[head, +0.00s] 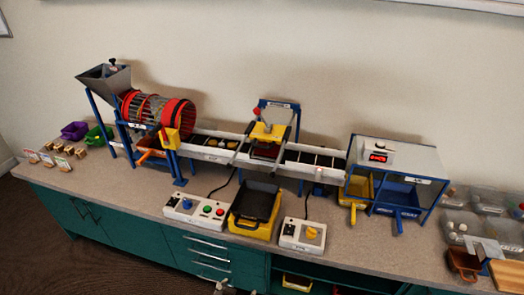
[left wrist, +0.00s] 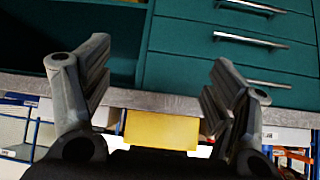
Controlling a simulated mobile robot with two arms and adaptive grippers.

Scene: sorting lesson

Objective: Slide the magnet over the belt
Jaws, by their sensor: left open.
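A yellow carriage (head: 268,131) with a red knob, which looks like the magnet, sits on a blue frame with rails (head: 279,104) that straddles the belt. The belt (head: 313,158) is a dark ribbed strip between white side rails, running from the drum to the blue bin stand. Yellowish pieces (head: 222,142) lie on it left of the carriage. My left gripper (left wrist: 160,72) is open and empty in the left wrist view, its two fingers apart in front of the teal drawers and counter edge. My right gripper is not in view.
A black tray with a yellow front (head: 251,212) stands before the belt, between a button box (head: 196,209) and a knob box (head: 302,235). A striped drum (head: 160,112) is at left. Clear bins (head: 468,222) are at right. The counter's front strip (head: 130,190) is mostly clear.

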